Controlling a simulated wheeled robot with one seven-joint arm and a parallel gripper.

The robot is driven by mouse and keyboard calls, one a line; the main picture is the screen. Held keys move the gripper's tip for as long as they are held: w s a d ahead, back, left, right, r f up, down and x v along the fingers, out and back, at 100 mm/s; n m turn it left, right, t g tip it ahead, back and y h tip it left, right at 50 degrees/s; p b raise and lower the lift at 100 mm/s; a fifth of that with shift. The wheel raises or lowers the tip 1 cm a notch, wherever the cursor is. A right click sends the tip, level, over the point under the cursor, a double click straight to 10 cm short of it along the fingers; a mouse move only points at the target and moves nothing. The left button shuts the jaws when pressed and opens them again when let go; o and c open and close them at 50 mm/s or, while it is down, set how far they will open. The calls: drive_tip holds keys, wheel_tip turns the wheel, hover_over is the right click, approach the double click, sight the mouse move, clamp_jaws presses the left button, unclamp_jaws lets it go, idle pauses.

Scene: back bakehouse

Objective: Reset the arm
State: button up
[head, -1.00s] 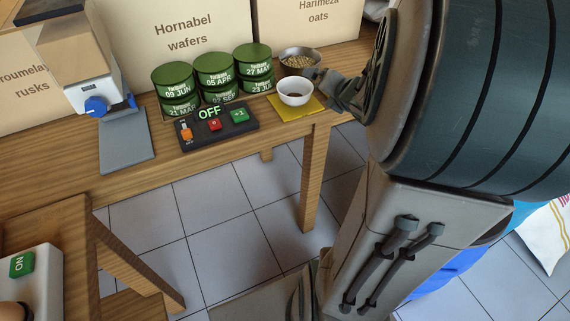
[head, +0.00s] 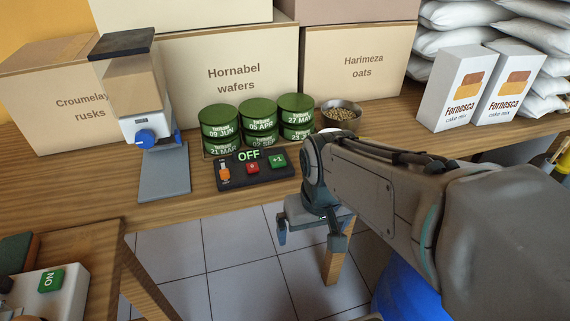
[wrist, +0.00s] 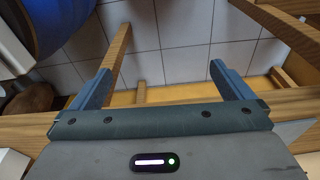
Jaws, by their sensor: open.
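My gripper (head: 311,232) hangs in front of the table's front edge in the head view, below the tabletop, with my arm reaching in from the right. In the wrist view my gripper (wrist: 168,92) shows its two blue-grey fingers wide apart. Nothing is between them but the view of floor tiles and table legs. My arm hides part of the tabletop and most of a white bowl (head: 326,133).
The wooden table (head: 80,190) holds green tins (head: 260,121), a control box (head: 255,170) reading OFF, a dispenser (head: 143,115), a bowl of grains (head: 341,114) and cake-mix boxes (head: 455,88). Cartons stand behind. A second table (head: 75,240) is at lower left.

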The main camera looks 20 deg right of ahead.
wheel_tip(320, 180, up, 18)
drive_tip(key=t+p, duration=0.1)
drive_tip(key=p, duration=1.4)
drive_tip(key=shift+a+f, duration=0.15)
drive_tip(key=shift+f, duration=0.1)
drive_tip(key=shift+w, duration=0.1)
